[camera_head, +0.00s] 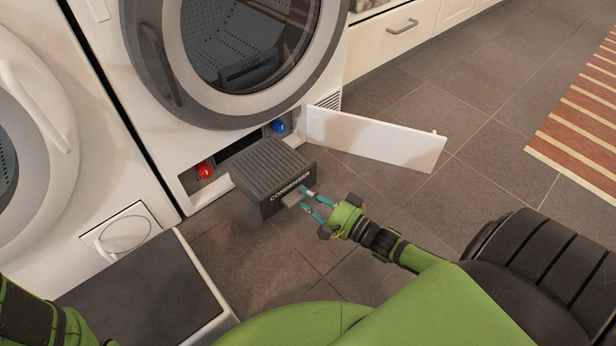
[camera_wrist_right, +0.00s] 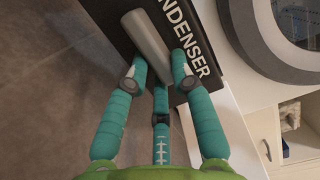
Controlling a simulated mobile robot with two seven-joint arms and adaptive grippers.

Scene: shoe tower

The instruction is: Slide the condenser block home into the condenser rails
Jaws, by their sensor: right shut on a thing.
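The condenser block (camera_head: 268,173) is a dark grey ribbed box with CONDENSER on its front face. It sits partly out of the low opening in the dryer's base, its far end at the opening (camera_head: 238,143). The condenser rails inside are mostly hidden behind the block. My right gripper (camera_head: 305,198) is shut on the grey handle of the block's front face. In the right wrist view the teal fingers (camera_wrist_right: 157,65) close around the handle (camera_wrist_right: 148,45). My left gripper is out of view; only a bit of my left arm shows at the lower left.
A red knob (camera_head: 205,171) and a blue knob (camera_head: 278,127) flank the opening. The white flap door (camera_head: 375,139) stands open to the right. A dark-topped, white-edged platform (camera_head: 145,290) lies at lower left. Tiled floor is clear to the right, before a striped rug (camera_head: 583,110).

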